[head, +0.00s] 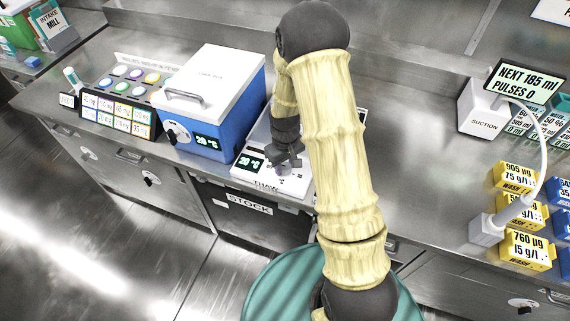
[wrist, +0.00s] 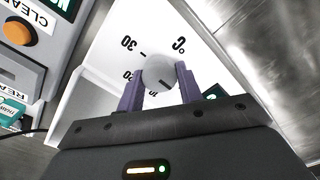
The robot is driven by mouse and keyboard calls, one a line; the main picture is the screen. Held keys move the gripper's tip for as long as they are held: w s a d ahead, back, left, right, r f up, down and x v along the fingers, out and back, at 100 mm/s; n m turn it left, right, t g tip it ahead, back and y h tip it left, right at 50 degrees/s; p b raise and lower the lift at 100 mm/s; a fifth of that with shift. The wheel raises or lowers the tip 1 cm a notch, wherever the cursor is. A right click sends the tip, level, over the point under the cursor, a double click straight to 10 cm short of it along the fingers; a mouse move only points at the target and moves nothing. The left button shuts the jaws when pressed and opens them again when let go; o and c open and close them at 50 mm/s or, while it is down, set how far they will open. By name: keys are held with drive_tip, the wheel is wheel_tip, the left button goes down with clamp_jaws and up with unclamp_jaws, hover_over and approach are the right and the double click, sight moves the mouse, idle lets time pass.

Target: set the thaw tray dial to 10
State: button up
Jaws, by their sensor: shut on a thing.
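The thaw tray (head: 295,185) is a white unit on the bench, and its label is partly visible in the head view. Its small dark display (head: 250,163) seems to read 20 °C. In the wrist view the dial (wrist: 157,70) is a round grey knob with a dark pointer line, on a white panel (wrist: 105,55) marked 30, a partly hidden 20 and °C. My gripper (wrist: 159,75) has its two purple fingers shut on the dial, one on each side. In the head view my gripper (head: 284,158) is low over the tray's front, and my arm hides part of the tray.
A blue cooler box (head: 235,120) with a white lid stands left of the tray, with its own knob (head: 177,133). In the wrist view a unit with an orange button (wrist: 17,31) is at upper left. Yellow boxes (head: 527,248) stand far right.

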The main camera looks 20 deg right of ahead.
sight(285, 166)
drive_tip(key=shift+m, duration=0.4)
drive_tip(key=m, duration=0.5)
drive_tip(key=shift+r, duration=0.1)
drive_tip(key=m+p, duration=0.1)
drive_tip(key=m, duration=0.4)
drive_tip(key=shift+m, duration=0.3)
drive_tip(key=o, duration=1)
wheel_tip(285, 166, up, 17)
drive_tip(key=shift+r, duration=0.15)
